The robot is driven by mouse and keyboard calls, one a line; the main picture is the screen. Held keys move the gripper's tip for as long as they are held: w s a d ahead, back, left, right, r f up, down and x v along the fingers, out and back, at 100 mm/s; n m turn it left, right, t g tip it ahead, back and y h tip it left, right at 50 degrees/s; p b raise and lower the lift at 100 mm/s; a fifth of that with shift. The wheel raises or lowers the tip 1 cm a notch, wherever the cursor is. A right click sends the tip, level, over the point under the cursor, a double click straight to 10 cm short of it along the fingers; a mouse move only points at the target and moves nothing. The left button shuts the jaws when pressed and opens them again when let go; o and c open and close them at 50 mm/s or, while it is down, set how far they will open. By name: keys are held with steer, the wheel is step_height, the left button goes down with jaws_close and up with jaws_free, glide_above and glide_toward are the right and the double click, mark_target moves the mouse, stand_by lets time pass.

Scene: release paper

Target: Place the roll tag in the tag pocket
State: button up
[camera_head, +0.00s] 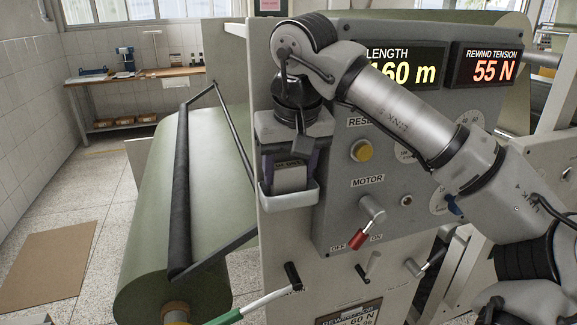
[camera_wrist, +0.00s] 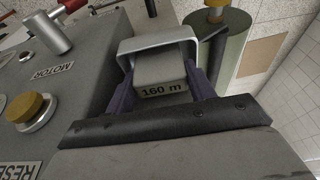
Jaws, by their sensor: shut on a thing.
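The roll tag (camera_wrist: 162,91) is a pale grey card marked "160 m" in the wrist view. My gripper (camera_wrist: 160,78) is shut on it, with a dark purple finger on each side. The tag pocket (camera_wrist: 155,42) is a light grey tray-like holder whose rim runs around the far side of the tag. In the head view my gripper (camera_head: 290,172) points down at the pocket (camera_head: 289,200) on the machine's front panel. The tag (camera_head: 291,180) shows between the fingers, its lower end behind the pocket's front wall. How deep it sits is hidden.
The grey control panel (camera_head: 335,215) lies right of the pocket, with a yellow reset button (camera_head: 361,151) and a red-tipped motor lever (camera_head: 367,222) sticking out close by. A green paper roll (camera_head: 150,230) and black bar (camera_head: 181,190) stand to the left.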

steer(key=o, duration=1.1)
steer(key=shift+c, duration=0.2)
steer(key=b+v, duration=0.1)
steer(key=v, duration=1.1)
steer(key=shift+r, duration=0.15)
